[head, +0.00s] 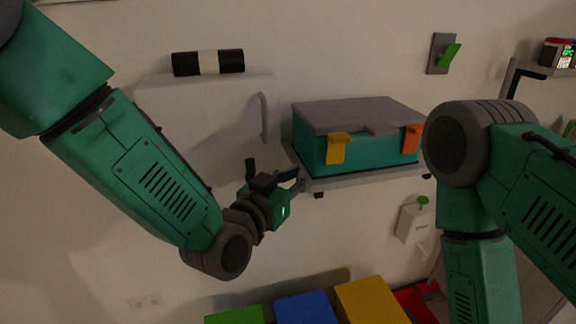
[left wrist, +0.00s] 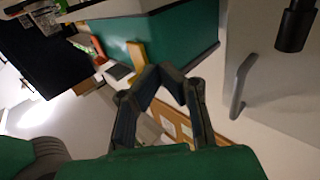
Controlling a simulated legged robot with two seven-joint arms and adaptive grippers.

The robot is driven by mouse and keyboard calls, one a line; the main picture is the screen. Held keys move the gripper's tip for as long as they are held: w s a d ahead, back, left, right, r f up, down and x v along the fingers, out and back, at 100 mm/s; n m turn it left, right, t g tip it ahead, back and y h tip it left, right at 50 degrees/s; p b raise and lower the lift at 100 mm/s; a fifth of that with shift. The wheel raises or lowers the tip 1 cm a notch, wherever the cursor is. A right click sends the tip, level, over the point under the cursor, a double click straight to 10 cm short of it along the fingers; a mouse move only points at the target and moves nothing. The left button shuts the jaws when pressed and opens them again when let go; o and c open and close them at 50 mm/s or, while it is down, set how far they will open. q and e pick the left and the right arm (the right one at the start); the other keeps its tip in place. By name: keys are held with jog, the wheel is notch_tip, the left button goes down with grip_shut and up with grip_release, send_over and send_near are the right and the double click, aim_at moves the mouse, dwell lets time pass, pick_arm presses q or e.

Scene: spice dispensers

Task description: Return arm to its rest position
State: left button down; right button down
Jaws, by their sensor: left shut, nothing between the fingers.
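My left arm comes in from the left in the head view, and its gripper (head: 290,178) is near the left end of the shelf that bears a green box. In the left wrist view the left gripper (left wrist: 172,72) has its fingertips together with nothing between them. The box lies beyond the fingers there. I cannot tell the exact gap between gripper and shelf. My right arm (head: 480,200) fills the right side of the head view, bent downward. Its gripper is out of the picture.
The green box (head: 375,150) has a grey lid and yellow and orange latches, and sits on a shelf (head: 365,180). A black roll with a white band (head: 208,62) lies on a white ledge (head: 150,80). Green, blue (head: 305,308) and yellow blocks stand below. A green switch (head: 450,54) is on the wall.

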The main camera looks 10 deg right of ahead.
pick_arm(q)
jog(key=s+a+f+n+g+y, duration=0.25)
jog(key=s+a+f, duration=0.35)
jog(key=a+f, duration=0.45)
jog(key=s+a+f+n+g+y, duration=0.1)
jog(key=s+a+f+g+y, duration=0.4)
jog(key=f, duration=0.9)
jog(key=s+a+f+n+g+y, duration=0.1)
jog(key=s+a+f, duration=0.4)
jog(key=s+a, duration=0.5)
jog(key=s+a+f+n+g+y, duration=0.2)
jog(key=s+a+f+g, duration=0.3)
jog(key=s+a, duration=0.5)
jog(key=s, duration=0.3)
jog(key=shift+s+a+f+n, duration=0.2)
jog(key=shift+s+f+n, duration=0.15)
jog(key=shift+s, duration=0.05)
jog(key=shift+w+y, duration=0.15)
jog(key=shift+y, duration=0.1)
